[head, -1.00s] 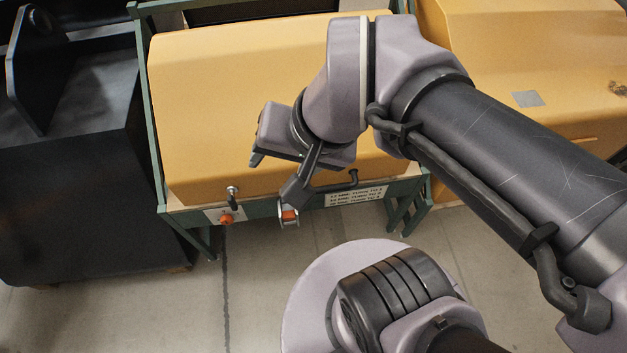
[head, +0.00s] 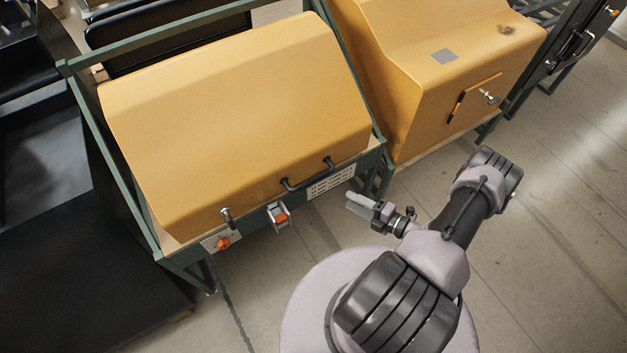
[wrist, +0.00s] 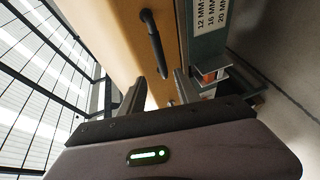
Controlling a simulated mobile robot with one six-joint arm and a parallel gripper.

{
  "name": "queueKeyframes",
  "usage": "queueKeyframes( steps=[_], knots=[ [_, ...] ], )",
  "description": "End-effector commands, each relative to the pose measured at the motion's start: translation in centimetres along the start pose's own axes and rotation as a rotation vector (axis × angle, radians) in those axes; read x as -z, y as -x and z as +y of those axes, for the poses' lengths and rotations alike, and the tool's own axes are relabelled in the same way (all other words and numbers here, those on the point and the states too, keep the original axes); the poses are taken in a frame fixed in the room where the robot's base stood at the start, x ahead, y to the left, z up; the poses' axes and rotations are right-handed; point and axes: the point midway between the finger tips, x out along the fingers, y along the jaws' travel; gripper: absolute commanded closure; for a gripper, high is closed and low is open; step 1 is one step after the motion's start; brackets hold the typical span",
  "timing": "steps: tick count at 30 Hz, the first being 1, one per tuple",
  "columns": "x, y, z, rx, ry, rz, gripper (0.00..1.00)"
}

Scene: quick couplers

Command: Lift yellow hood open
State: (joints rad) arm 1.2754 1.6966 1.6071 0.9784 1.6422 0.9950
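The yellow hood (head: 235,115) is closed on its green frame in the head view. Its black bar handle (head: 308,175) is near the lower front edge and also shows in the wrist view (wrist: 153,42). My gripper (head: 357,204) is in front of the hood, to the right of and below the handle in the head view. In the wrist view its two fingers (wrist: 160,82) stand apart with nothing held between them. The handle lies beyond the fingertips, apart from them. The hood's orange side (wrist: 112,35) also shows there.
A latch with an orange part (head: 279,216), an orange knob (head: 222,243) and a printed label (head: 331,182) sit along the green frame (head: 375,155). A second yellow cabinet (head: 400,75) stands to the right. The floor in front (head: 520,250) is clear.

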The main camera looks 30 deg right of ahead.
Motion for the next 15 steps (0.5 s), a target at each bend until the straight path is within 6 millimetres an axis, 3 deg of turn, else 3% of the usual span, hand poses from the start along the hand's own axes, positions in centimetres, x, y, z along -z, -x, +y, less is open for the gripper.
queueKeyframes(
  steps=[15],
  knots=[
    [0.4,-14.0,-0.2,0.002,0.008,0.011,0.61]
  ],
)
